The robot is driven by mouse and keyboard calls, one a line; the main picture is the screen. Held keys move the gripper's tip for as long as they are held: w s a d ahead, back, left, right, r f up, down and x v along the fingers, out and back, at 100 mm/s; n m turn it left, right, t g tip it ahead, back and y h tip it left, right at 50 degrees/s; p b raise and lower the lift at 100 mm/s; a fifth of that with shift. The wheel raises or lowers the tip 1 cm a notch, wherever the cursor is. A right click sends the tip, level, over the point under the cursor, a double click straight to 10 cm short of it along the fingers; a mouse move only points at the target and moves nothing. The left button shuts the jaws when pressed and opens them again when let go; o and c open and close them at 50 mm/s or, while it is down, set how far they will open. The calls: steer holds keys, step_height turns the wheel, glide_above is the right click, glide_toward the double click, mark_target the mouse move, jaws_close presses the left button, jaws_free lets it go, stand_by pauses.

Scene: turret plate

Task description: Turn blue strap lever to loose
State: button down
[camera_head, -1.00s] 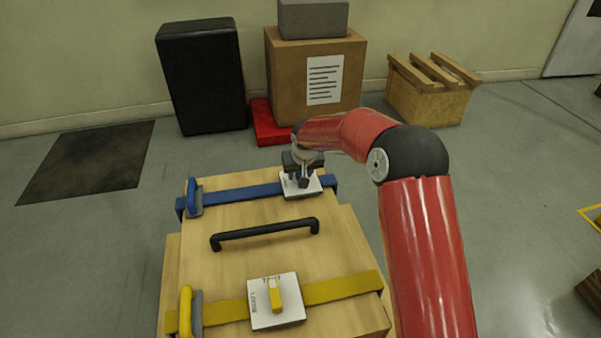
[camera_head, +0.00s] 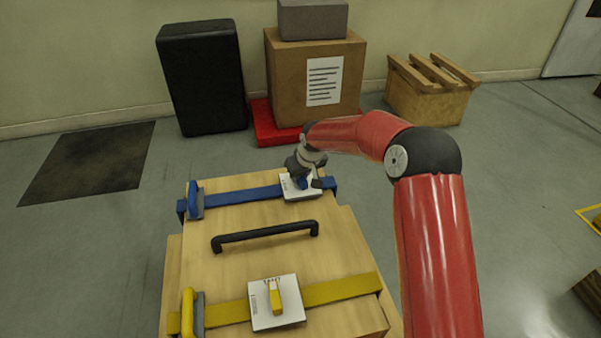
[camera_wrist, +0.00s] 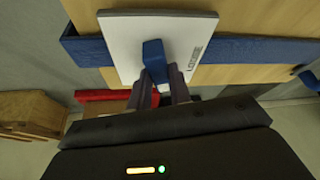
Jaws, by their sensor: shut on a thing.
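The blue lever (camera_wrist: 154,62) sits on a white plate (camera_wrist: 128,30) in the wrist view. It lies across the line of the blue strap (camera_wrist: 250,50). The word LOOSE is printed on the plate to its right, and the lever does not point at it. My gripper (camera_wrist: 163,85) is shut on the lever, one finger on each side. In the head view my gripper (camera_head: 302,182) is over the white plate (camera_head: 300,192) at the right part of the blue strap (camera_head: 240,194) and hides most of the lever.
A yellow lever (camera_head: 275,300) on its own white plate crosses a yellow strap (camera_head: 340,289) at the near end of the wooden crate (camera_head: 230,265). A black handle (camera_head: 265,234) stands between the straps. A blue buckle (camera_head: 195,198) is at the left edge. Boxes stand behind.

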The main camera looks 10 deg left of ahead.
steer(key=n+g+y+p, duration=0.1)
steer(key=n, duration=0.2)
steer(key=shift+w+d+n, duration=0.1)
steer(key=shift+d+n, duration=0.05)
steer(key=shift+n, duration=0.25)
steer(key=n+g+p, duration=0.1)
steer(key=n, duration=0.2)
steer(key=shift+w+n+g+y, duration=0.1)
steer(key=shift+n+g+y, duration=0.2)
steer(key=shift+y, duration=0.1)
steer(key=n+g+p, duration=0.1)
steer(key=n, duration=0.2)
steer(key=shift+w+n, duration=0.1)
steer(key=shift+n, duration=0.2)
steer(key=shift+w+n+g+h, duration=0.15)
steer(key=shift+n+g, duration=0.25)
steer(key=shift+n, duration=0.55)
steer(key=shift+s+n+g+h, duration=0.15)
steer(key=shift+n+g, duration=0.25)
steer(key=shift+n, duration=0.55)
steer(key=shift+w, duration=0.1)
steer(key=c, duration=1.3)
jaws_free()
